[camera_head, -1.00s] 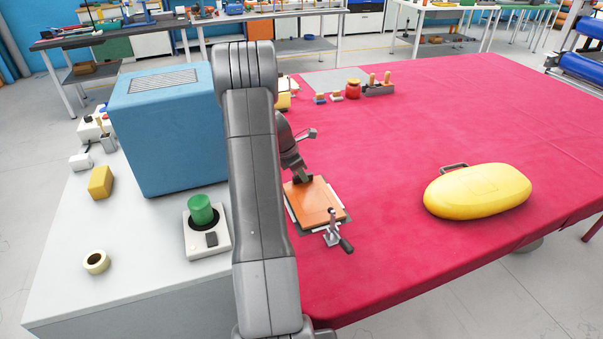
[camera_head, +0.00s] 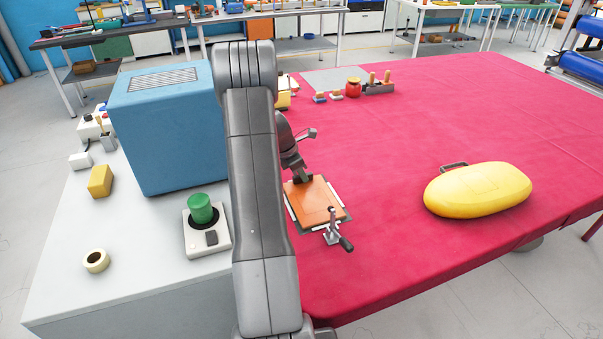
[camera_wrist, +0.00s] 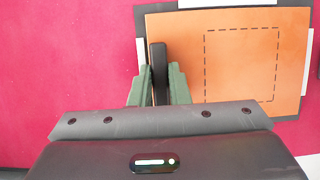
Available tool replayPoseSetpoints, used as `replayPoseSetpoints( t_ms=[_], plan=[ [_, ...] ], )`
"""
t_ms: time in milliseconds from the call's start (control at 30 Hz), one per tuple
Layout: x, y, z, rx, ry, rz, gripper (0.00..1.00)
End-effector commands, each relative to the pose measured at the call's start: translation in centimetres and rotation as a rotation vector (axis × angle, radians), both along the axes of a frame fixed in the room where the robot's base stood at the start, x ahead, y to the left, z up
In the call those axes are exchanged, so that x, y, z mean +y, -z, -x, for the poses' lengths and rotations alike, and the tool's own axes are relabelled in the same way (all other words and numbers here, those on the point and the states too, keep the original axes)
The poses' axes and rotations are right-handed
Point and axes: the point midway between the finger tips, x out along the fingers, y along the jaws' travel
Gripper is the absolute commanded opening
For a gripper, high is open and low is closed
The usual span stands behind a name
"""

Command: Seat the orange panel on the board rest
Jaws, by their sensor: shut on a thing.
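The orange panel (camera_head: 314,203) lies flat over the board rest in the head view, just right of my arm. It also fills the upper right of the wrist view (camera_wrist: 195,85), with a dashed rectangle marked on it. The board rest is a dark grey plate (camera_wrist: 302,16) with white edge strips; its plate and strips show around the panel, which looks slightly turned against it. My gripper (camera_wrist: 158,78) has green fingers closed on a dark upright tab at the panel's left part. Whether the panel touches the rest underneath cannot be seen.
A toggle clamp (camera_head: 335,231) stands at the rest's near edge. A blue box (camera_head: 168,130) and a green button (camera_head: 200,209) stand left of my arm. The red surface between is clear.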

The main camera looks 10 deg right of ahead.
Motion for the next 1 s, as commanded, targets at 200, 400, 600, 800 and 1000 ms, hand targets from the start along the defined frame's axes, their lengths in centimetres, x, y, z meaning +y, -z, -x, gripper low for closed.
replayPoseSetpoints(
  t_ms=[200, 400, 600, 800, 1000],
  plan=[
    [0.0, -0.04, -0.01, 0.0, 0.0, 0.0, 0.0],
    [0.0, -0.04, -0.01, 0.0, 0.0, 0.0, 0.41],
    [0.0, 0.01, 0.01, 0.0, 0.0, 0.0, 0.53],
    [0.01, 0.0, 0.0, 0.0, 0.0, 0.0, 0.63],
    [0.01, -0.19, -0.01, 0.0, 0.0, 0.0, 0.63]
  ],
)
